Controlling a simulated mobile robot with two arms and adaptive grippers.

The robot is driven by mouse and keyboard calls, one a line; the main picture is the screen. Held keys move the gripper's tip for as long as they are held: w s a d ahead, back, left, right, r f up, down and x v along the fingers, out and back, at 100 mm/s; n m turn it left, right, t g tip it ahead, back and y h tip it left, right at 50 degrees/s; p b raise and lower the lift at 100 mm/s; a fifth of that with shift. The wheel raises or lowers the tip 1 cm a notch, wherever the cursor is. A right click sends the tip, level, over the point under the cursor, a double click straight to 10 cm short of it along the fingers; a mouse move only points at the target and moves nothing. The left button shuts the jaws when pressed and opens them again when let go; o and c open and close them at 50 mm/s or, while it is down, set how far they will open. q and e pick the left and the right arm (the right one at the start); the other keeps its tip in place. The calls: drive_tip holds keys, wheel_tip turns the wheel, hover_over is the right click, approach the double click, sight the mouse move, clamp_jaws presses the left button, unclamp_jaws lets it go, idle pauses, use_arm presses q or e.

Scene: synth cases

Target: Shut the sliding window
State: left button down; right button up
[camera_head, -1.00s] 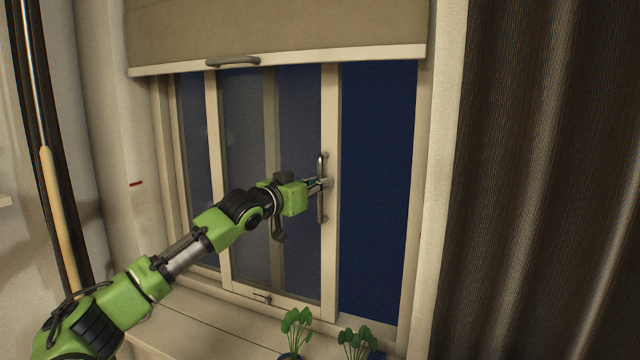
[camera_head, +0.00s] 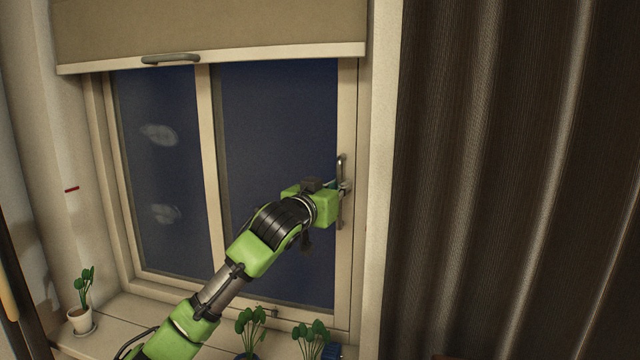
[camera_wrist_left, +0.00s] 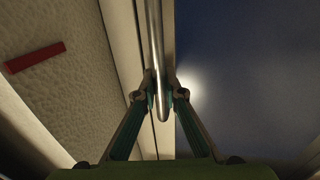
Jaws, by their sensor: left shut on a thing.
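The sliding window's sash (camera_head: 278,115) stands at the right side of its frame, its right stile against the right jamb with no open gap that I can see. A vertical metal handle (camera_head: 340,215) is on that right stile. My left gripper (camera_head: 343,187) is at the handle's middle and shut on it. In the left wrist view, the two fingers of the left gripper (camera_wrist_left: 162,88) close on both sides of the handle bar (camera_wrist_left: 155,40). My right gripper is not in view.
A half-lowered blind (camera_head: 200,25) with a grey pull (camera_head: 170,59) hangs above. Potted plants (camera_head: 250,325) stand on the sill (camera_head: 125,310), some close below my left arm. A dark curtain (camera_head: 500,180) hangs at the right.

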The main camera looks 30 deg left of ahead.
use_arm(q)
drive_tip(key=shift+d, duration=0.15)
drive_tip(key=c, duration=2.2)
unclamp_jaws()
drive_tip(key=shift+o, duration=0.5)
drive_tip(key=shift+w+d, duration=0.1)
drive_tip(key=shift+d, duration=0.1)
drive_tip(key=shift+a, duration=0.1)
drive_tip(key=s+d, duration=0.1)
drive_tip(key=s, duration=1.1)
drive_tip(key=shift+d, duration=0.3)
drive_tip(key=shift+w+f, duration=0.1)
drive_tip(key=shift+f, duration=0.05)
